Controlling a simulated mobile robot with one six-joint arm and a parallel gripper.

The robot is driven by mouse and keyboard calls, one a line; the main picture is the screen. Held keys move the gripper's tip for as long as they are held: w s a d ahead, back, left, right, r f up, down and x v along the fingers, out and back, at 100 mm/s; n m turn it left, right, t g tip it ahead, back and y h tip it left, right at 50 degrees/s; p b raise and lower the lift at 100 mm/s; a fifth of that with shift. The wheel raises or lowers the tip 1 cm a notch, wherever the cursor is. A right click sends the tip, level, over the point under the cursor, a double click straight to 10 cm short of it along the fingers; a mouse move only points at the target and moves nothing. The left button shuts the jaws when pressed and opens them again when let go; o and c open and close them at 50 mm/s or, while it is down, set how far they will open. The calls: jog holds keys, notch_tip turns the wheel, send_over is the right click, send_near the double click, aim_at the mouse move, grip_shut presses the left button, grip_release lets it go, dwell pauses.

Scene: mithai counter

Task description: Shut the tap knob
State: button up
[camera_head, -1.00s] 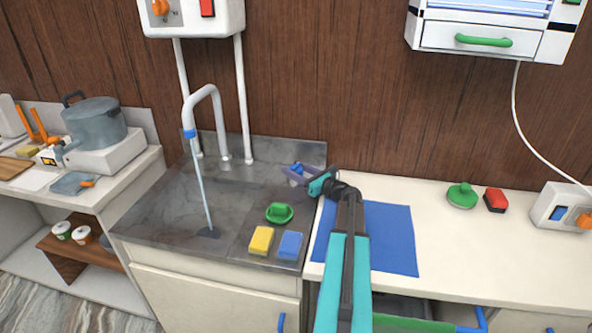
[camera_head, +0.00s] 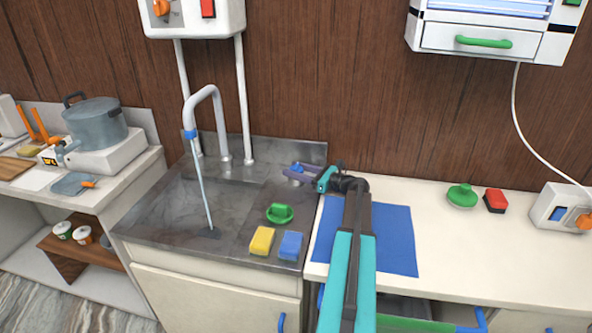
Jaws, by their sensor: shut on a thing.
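The tap (camera_head: 205,92) is a grey curved spout with a blue tip, standing at the back of the grey sink counter. A thin stream of water (camera_head: 203,190) runs from it down to the drain. The blue tap knob (camera_head: 297,168) sits at the back right corner of the sink counter. My gripper (camera_head: 300,173) is at the knob, with its fingers shut on it. The fingers hide part of the knob. My teal and dark arm reaches up from the bottom of the picture.
A green round-handled thing (camera_head: 280,213), a yellow sponge (camera_head: 262,240) and a blue sponge (camera_head: 290,245) lie on the sink counter in front of the knob. A blue mat (camera_head: 390,240) lies on the white counter at right. A wooden wall stands behind.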

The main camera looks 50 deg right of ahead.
jog(key=shift+d+r+n+y, duration=0.15)
jog(key=shift+d+n+y, duration=0.1)
jog(key=shift+n+y, duration=0.25)
jog(key=o, duration=0.9)
jog(key=shift+o, duration=0.5)
jog(key=shift+a, duration=0.1)
jog(key=shift+s, duration=0.1)
jog(key=b+v, duration=0.1)
jog(key=v, duration=0.5)
jog(key=b+v, duration=0.2)
jog(key=v, duration=0.5)
jog(key=shift+s+d+r, duration=0.1)
jog(key=shift+s+d, duration=0.15)
jog(key=shift+d, duration=0.1)
